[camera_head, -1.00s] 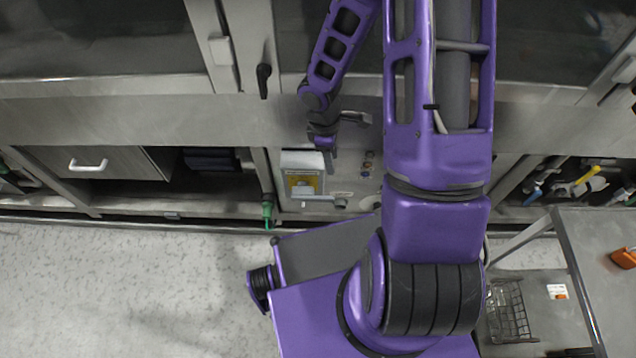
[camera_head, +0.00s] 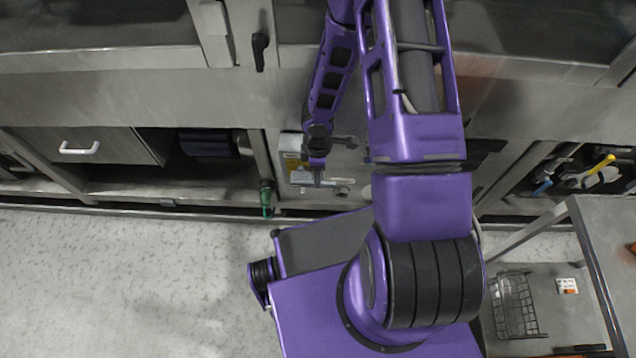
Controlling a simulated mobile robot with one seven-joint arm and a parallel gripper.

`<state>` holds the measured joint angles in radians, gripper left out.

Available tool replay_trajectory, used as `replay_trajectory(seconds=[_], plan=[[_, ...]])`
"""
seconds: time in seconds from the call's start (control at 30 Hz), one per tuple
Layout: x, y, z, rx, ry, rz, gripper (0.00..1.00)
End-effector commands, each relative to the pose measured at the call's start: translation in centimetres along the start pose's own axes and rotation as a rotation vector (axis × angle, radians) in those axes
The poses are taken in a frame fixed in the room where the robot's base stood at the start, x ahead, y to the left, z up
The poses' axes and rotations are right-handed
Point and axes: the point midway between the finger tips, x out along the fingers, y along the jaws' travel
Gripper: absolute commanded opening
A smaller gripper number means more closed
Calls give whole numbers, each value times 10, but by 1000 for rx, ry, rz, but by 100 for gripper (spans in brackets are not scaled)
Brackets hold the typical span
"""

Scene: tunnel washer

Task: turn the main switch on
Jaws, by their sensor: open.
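A light grey switch box with a yellow plate (camera_head: 292,164) is on the control panel under the washer's front, near the middle of the picture. It looks like the main switch, but its handle position cannot be made out. My gripper (camera_head: 317,178) is open and empty. It hangs in front of the box's right part and hides some of it. I cannot tell whether it touches the box. A grey horizontal fitting (camera_head: 338,189) shows just below and right of the fingers.
A black latch handle (camera_head: 260,50) sits above the panel. A green-ended hose (camera_head: 266,200) hangs to its left. A drawer with a white handle (camera_head: 80,148) is at left. A metal table (camera_head: 600,225) and wire basket (camera_head: 515,305) are at right. The floor at left is clear.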

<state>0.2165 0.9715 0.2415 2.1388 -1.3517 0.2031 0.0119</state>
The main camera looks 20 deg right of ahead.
Motion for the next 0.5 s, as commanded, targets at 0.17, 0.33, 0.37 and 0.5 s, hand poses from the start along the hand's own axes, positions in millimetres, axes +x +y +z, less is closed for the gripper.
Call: replay_trajectory(seconds=[0.17,0.33,0.37,0.5], plan=[[26,0,0,-1,0,-1,45],[32,0,0,0,-1,0,45],[32,0,0,0,-1,0,45],[32,0,0,0,-1,0,45]])
